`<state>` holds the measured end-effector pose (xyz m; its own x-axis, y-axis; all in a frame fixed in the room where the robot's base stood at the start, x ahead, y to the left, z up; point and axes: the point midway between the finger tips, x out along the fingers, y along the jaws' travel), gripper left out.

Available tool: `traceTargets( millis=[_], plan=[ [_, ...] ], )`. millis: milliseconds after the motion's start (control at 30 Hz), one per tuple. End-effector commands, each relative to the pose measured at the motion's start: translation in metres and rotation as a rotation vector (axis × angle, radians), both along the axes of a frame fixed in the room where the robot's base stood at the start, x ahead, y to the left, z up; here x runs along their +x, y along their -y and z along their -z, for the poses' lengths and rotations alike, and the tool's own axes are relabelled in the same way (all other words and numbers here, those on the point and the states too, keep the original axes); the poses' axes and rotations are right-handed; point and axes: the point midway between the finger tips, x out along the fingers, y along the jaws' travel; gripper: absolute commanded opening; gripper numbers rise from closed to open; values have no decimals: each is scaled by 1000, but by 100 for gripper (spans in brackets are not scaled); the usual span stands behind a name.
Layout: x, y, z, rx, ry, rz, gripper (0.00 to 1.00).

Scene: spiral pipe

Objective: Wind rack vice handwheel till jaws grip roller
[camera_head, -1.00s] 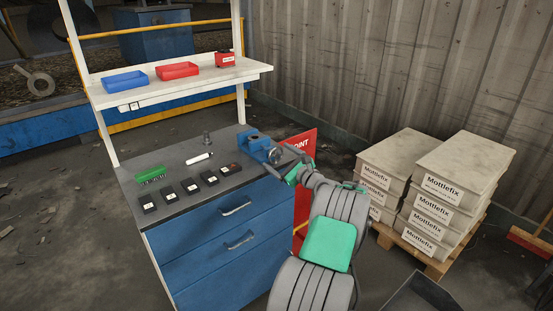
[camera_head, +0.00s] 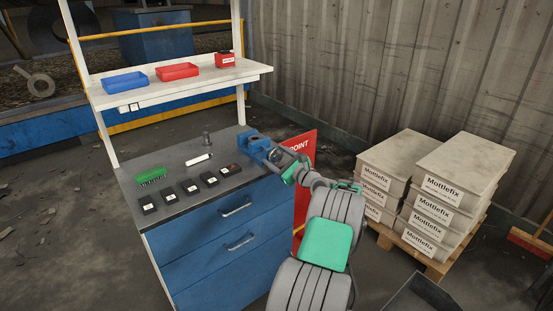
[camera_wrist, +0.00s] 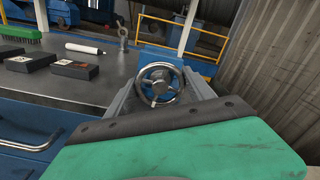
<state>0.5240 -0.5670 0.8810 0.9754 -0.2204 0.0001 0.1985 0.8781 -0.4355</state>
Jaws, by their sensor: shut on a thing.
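The blue vice (camera_head: 252,142) is fixed at the right end of the grey bench top. Its round metal handwheel (camera_wrist: 160,84) has spokes and a hub and faces the wrist camera. My gripper (camera_head: 279,157) reaches the vice from the right. In the wrist view its two grey fingers (camera_wrist: 161,90) stand either side of the handwheel and are shut on its rim. The vice body is mostly hidden behind the wheel there. The jaws are too small in the head view to tell their gap, and I cannot make out a roller between them.
A white marker-like cylinder (camera_head: 198,160), an upright eyebolt (camera_head: 207,139), several black boxes (camera_head: 190,187) and a green brush (camera_head: 151,175) lie on the bench. Blue drawers (camera_head: 230,230) are below. A red sign board (camera_head: 307,143) stands right of the bench, stacked Mottlefix boxes (camera_head: 432,190) farther right.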

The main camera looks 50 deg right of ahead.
Motion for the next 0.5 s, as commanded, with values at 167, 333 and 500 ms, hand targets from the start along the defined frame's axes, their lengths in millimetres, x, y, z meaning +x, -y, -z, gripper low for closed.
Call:
traceTargets(
  millis=[167, 333, 500],
  plan=[
    [0, -1, 1, 2, 0, -2, 19],
    [0, -1, -2, 29, 5, -1, 14],
    [0, -1, -11, 348, 75, -1, 14]
  ],
)
